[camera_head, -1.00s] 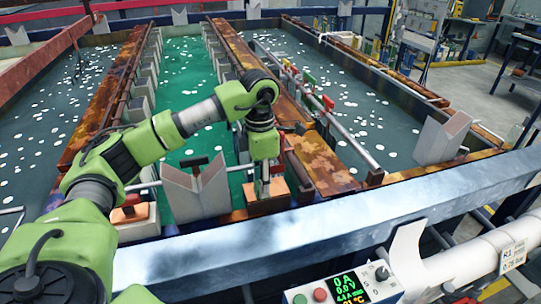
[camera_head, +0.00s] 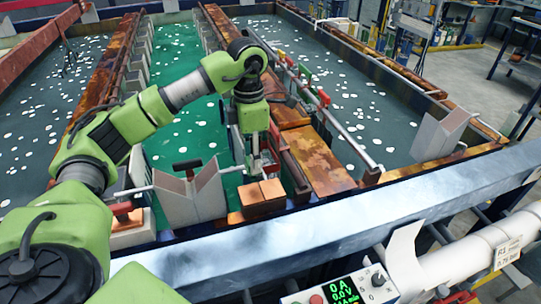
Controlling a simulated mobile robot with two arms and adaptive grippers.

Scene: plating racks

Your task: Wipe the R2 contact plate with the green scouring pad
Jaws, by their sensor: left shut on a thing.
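My left gripper (camera_head: 262,163) points down at the near end of the rack in the middle of the view. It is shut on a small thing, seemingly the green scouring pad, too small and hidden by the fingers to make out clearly. A copper-coloured contact plate (camera_head: 262,194) lies just below and in front of the fingertips, its top showing a lighter and a darker part. I cannot tell whether the gripper touches it. A second contact plate (camera_head: 128,221) sits on a block to the left, partly behind my arm. No R2 label is readable. My right gripper is out of view.
A grey V-shaped support (camera_head: 190,195) stands left of the plate. Rusty beams (camera_head: 320,160) and a rail with coloured clamps (camera_head: 325,97) lie to the right. A metal tank edge (camera_head: 330,225) and a control box (camera_head: 340,292) are in front.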

